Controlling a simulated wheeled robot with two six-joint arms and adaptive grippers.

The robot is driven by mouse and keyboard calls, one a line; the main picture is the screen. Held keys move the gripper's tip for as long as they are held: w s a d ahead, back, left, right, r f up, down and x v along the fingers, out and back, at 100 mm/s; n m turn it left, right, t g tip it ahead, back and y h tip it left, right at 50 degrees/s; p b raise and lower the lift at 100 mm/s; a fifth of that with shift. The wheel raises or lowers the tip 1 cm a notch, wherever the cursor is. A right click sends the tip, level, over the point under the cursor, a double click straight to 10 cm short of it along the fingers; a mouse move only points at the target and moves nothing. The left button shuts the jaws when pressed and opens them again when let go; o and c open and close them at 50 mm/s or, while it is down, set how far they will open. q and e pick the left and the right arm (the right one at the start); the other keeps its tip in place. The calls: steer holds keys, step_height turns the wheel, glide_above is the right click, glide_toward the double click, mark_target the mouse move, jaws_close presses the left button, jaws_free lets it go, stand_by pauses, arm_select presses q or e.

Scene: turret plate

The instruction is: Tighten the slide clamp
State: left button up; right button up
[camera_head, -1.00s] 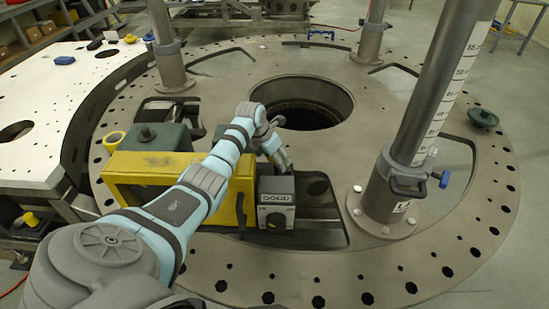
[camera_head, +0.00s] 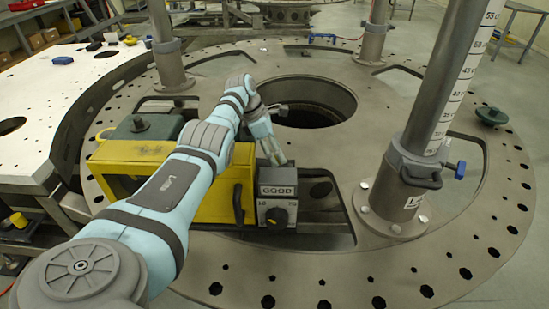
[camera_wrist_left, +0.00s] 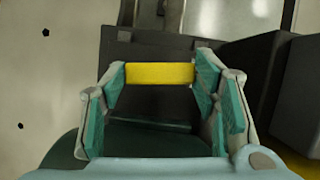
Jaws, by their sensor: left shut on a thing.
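My left gripper (camera_head: 275,150) reaches down behind the grey box marked GOOD (camera_head: 277,195), beside the yellow housing (camera_head: 213,205). In the left wrist view the gripper (camera_wrist_left: 162,78) has its green-padded fingers on both ends of a short yellow bar (camera_wrist_left: 160,73), shut on it. A dark block lies behind the bar. In the head view the bar is hidden by the fingers and the grey box. I cannot tell for sure that this bar is the slide clamp's handle. My right gripper is not in view.
The round steel plate (camera_head: 330,268) has a large central hole (camera_head: 308,100) beyond the gripper. A thick column (camera_head: 445,90) with a scale and a blue-handled collar (camera_head: 432,165) stands at right. A dark green knob (camera_head: 491,116) lies farther right. A white table (camera_head: 40,110) is at left.

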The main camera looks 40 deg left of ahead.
arm_select(q)
steer(key=shift+s+f, duration=0.1)
stand_by(0.3)
steer(key=o, duration=1.2)
steer(key=shift+c, duration=0.2)
steer(key=v, duration=1.2)
